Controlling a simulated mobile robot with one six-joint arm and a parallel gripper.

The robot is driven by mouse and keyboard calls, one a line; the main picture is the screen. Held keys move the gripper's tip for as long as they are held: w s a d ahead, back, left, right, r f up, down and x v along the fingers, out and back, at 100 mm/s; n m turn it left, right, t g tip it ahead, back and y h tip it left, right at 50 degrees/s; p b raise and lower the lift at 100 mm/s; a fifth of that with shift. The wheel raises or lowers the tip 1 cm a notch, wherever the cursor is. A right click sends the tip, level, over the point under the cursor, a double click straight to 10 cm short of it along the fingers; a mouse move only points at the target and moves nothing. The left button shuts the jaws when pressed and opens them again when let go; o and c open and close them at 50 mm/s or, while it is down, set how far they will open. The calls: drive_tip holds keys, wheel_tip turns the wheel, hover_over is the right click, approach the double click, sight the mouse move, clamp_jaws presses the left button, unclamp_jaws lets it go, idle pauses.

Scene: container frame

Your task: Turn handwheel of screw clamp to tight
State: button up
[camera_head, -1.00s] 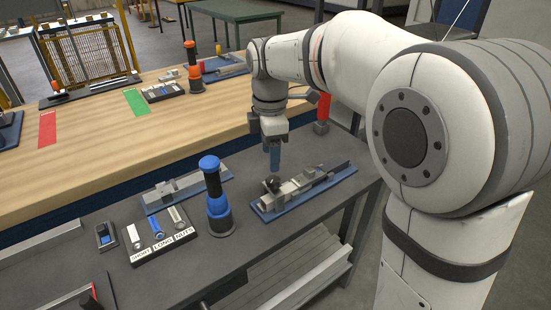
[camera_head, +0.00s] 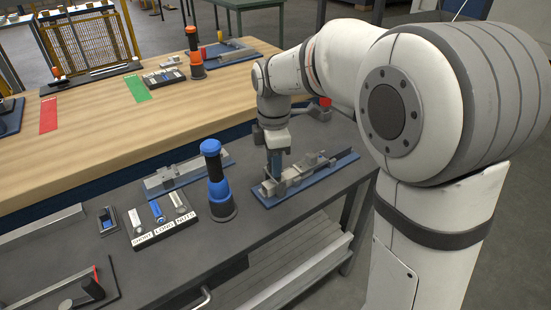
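My gripper (camera_head: 275,173) points straight down at the left end of the clamp. Its blue fingers are at the clamp's height, where the handwheel sits. The fingers and the clamp body hide most of the handwheel, so its angle cannot be read. I cannot tell whether the fingers touch it or how far apart they are.
A second grey fixture (camera_head: 184,173) lies behind that tool. A labelled parts tray (camera_head: 160,228) is in front. A wooden table (camera_head: 150,108) is behind. Bench to the clamp's front left is clear.

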drive_tip(key=c, duration=0.6)
drive_tip(key=shift+m, duration=0.3)
